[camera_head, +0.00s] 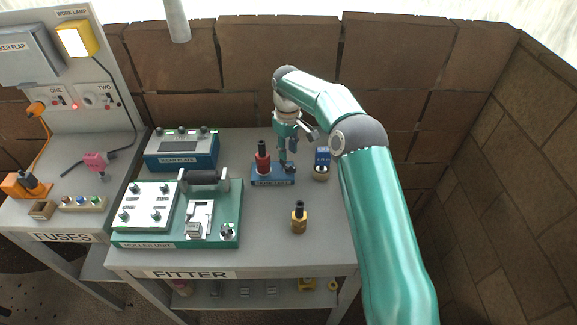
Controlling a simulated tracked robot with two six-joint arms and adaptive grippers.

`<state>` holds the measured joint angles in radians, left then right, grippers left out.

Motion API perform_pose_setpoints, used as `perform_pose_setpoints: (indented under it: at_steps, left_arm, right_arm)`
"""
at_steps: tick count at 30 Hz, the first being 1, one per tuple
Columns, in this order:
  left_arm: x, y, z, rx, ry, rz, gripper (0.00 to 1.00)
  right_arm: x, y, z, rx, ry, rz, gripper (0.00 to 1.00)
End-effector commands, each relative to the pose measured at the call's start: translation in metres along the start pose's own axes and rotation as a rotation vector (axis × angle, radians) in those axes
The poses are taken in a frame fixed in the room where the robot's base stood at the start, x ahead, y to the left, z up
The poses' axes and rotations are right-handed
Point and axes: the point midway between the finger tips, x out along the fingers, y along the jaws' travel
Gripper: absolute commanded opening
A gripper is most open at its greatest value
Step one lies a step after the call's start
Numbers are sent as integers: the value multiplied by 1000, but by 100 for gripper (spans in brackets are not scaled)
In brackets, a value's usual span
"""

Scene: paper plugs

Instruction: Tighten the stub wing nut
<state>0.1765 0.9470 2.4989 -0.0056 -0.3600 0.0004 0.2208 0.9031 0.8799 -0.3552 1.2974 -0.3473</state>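A small blue stand (272,181) with a label on its front sits on the fitter table. A red bottle-like piece with a black top (262,158) stands upright at its left end. A small dark part, which may be the stub wing nut (288,168), is at its right end. My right gripper (288,157) points down just above that dark part. Its fingertips are too small to tell whether they touch or grip it. My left gripper is not in view.
A blue piece in a round holder (321,166) is right of the stand. The green roller unit (228,213) and a blue box (181,152) are to the left. The table's front right is clear.

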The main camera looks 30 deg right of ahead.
Motion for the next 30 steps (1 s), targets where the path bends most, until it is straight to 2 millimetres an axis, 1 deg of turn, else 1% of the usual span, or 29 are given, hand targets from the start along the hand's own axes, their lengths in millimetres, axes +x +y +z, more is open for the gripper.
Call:
perform_pose_setpoints:
  at_steps: [1,3,14,20,30]
  left_arm:
    - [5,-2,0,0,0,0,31]
    - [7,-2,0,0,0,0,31]
    - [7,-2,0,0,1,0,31]
    - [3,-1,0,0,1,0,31]
    - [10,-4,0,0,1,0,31]
  right_arm:
    - [6,0,0,0,0,0,31]
    - [9,0,0,0,1,0,31]
    - [10,0,0,0,1,0,31]
    - [9,0,0,0,1,0,31]
    - [22,0,0,0,0,-1,31]
